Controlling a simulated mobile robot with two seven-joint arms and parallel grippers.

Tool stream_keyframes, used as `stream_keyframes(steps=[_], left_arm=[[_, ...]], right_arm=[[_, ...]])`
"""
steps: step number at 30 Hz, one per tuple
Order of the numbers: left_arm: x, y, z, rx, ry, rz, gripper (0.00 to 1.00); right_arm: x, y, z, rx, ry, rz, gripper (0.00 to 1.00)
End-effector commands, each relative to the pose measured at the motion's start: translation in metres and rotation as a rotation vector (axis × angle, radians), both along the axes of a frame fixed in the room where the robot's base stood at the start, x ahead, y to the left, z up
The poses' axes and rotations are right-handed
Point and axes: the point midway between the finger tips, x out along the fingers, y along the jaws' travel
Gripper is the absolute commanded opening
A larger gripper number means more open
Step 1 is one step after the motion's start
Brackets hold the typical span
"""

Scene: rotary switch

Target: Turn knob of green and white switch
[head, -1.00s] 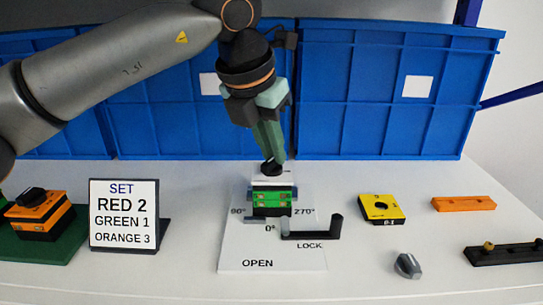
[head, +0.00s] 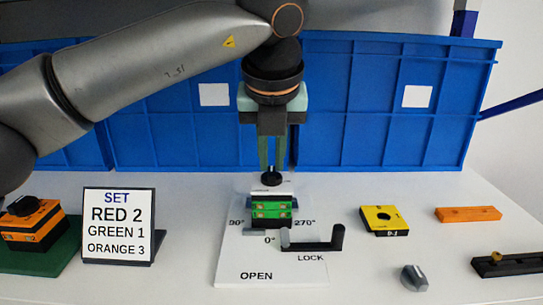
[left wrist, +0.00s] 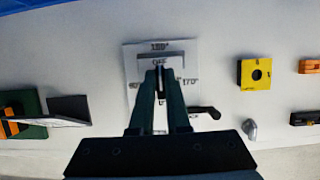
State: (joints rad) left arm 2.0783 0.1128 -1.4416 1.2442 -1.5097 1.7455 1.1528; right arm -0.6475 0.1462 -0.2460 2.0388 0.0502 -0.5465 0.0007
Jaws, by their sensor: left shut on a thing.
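The green and white switch (head: 271,212) stands on a white plate (head: 235,265) marked OPEN, 90°, 0° and 270°. Its black knob (head: 271,180) sits on top. My left gripper (head: 272,170) points straight down from above, its green fingers shut on the knob. In the left wrist view the fingertips (left wrist: 160,72) meet over the switch and hide most of the knob. OFF and 180° show just beyond them. My right gripper is not in view.
A sign (head: 118,225) reads SET RED 2, GREEN 1, ORANGE 3. An orange switch (head: 32,228) stands at far left. A yellow plate (head: 382,220), a grey knob (head: 414,278), an orange bar (head: 468,214) and a black bar (head: 510,264) lie right. Blue bins (head: 385,110) stand behind.

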Motion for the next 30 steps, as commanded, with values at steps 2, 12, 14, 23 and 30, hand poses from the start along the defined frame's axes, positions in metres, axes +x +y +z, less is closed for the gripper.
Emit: stream_keyframes(steps=[2, 12, 14, 23, 30], left_arm=[[-0.0004, -0.0003, -0.0001, 0.000, 0.001, 0.004, 0.00], [-0.0004, -0.0003, -0.0001, -0.001, 0.001, 0.005, 0.00], [-0.0003, -0.0003, -0.0001, -0.001, 0.001, 0.005, 0.21], [-0.0001, -0.0001, -0.0001, -0.001, 0.001, 0.005, 0.45], [-0.0013, -0.0002, 0.0041, -0.001, 0.000, 0.005, 0.45]], right_arm=[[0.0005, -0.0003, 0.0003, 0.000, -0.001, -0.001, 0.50], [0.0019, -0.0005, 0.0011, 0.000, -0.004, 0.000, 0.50], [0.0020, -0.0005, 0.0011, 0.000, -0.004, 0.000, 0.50], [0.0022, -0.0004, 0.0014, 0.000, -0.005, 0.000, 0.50], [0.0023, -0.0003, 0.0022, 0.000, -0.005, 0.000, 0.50]])
